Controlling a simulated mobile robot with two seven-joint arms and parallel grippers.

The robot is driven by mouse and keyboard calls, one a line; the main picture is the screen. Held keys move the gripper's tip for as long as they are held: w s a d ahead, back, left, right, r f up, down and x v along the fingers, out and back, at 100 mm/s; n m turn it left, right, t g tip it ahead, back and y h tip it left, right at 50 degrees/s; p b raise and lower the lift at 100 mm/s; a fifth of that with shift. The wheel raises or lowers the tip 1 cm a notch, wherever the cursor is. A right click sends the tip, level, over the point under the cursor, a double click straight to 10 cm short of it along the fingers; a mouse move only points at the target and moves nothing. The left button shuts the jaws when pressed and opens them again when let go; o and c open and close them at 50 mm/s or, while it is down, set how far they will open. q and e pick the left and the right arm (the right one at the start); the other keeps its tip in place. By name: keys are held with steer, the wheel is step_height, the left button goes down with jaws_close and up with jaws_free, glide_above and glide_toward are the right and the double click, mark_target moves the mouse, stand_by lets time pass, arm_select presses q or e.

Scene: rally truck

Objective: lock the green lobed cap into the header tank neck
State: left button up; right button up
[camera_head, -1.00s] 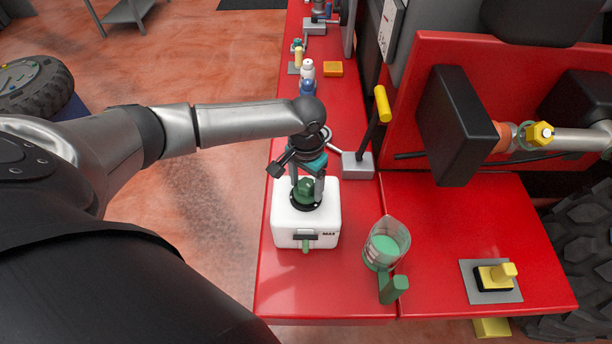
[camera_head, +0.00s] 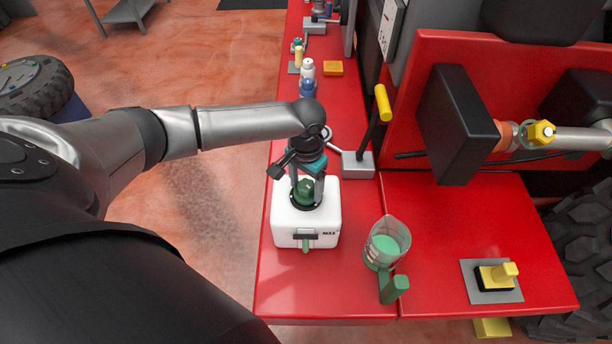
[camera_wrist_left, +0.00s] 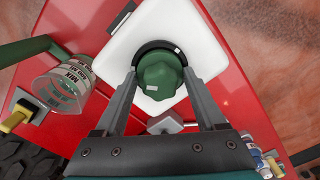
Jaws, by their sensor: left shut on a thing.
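The green lobed cap (camera_head: 305,190) is at the black ring of the neck on top of the white header tank (camera_head: 291,222). My left gripper (camera_head: 307,196) points down over the tank and is shut on the cap. In the left wrist view the cap (camera_wrist_left: 160,78) is between the two fingers (camera_wrist_left: 162,92), inside the black neck ring (camera_wrist_left: 187,62), with white tank top (camera_wrist_left: 122,48) around it. Whether the cap is seated or locked cannot be told. My right gripper is not in view.
A clear jug with green liquid (camera_head: 387,246) stands right of the tank. A lever with a yellow grip (camera_head: 382,103) rises from a grey block behind it. Small bottles (camera_head: 307,70) stand farther back on the red bench (camera_head: 325,289). A yellow knob (camera_head: 503,272) is front right.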

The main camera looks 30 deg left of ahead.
arm_select(q)
steer(key=shift+f, duration=0.35)
steer(key=shift+r, duration=0.1)
steer(key=shift+r, duration=0.75)
steer(key=shift+f, duration=0.9)
stand_by(0.4)
steer(key=shift+r, duration=0.1)
steer(key=shift+r, duration=0.8)
steer(key=shift+r, duration=0.1)
